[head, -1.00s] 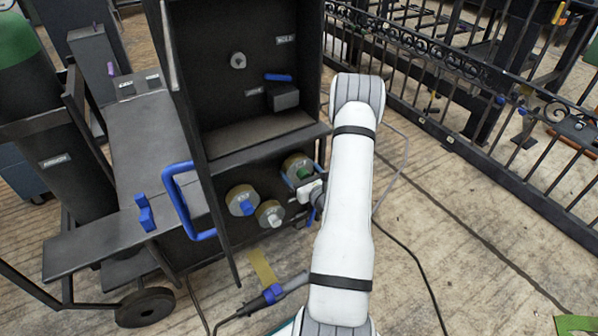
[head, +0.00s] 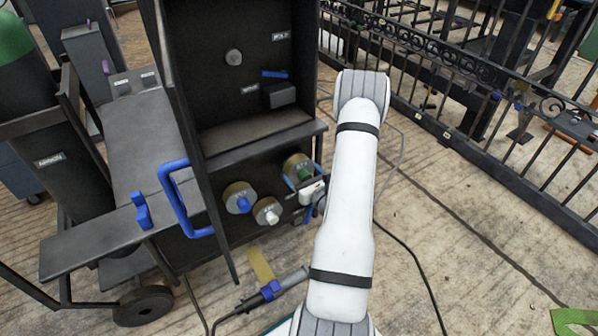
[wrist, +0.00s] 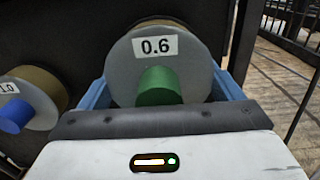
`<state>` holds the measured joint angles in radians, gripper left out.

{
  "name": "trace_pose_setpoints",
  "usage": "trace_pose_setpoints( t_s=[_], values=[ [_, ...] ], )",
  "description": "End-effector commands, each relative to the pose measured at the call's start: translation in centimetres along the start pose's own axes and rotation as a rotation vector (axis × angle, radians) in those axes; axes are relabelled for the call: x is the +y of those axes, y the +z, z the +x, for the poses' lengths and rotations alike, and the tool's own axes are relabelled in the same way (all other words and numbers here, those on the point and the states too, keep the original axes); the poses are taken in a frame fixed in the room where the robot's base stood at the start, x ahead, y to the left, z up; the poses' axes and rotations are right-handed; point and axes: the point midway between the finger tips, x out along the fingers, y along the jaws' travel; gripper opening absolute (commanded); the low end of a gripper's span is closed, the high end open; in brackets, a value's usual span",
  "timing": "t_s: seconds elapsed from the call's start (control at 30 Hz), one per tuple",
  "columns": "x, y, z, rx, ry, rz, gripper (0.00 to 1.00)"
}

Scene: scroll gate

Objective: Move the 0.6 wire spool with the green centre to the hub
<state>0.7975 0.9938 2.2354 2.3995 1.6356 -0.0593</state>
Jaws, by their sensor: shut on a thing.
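The 0.6 wire spool with the green centre (head: 297,166) is at the right of the row of spools low on the dark cabinet. In the wrist view its grey face (wrist: 190,68) with the 0.6 label and green centre faces me. My gripper (head: 304,178) is shut on this spool, with a blue finger on each side; the fingers also show in the wrist view (wrist: 160,88). The spool's rear side is hidden.
A blue-centred spool (head: 239,198) and a white-centred spool (head: 267,211) sit left of my gripper. A blue handle (head: 182,200) stands out at the cabinet's left. A small dark box (head: 280,95) is below right of the hub. A black fence (head: 480,130) runs at right.

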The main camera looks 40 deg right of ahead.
Motion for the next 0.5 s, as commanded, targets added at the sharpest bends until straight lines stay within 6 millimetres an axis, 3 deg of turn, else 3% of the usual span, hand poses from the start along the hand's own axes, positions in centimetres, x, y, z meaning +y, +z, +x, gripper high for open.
trace_pose_setpoints(
  t_s=[0.5],
  values=[
    [-0.1,0.2,-1.5,-0.004,0.0,-0.002,0.46]
  ],
)
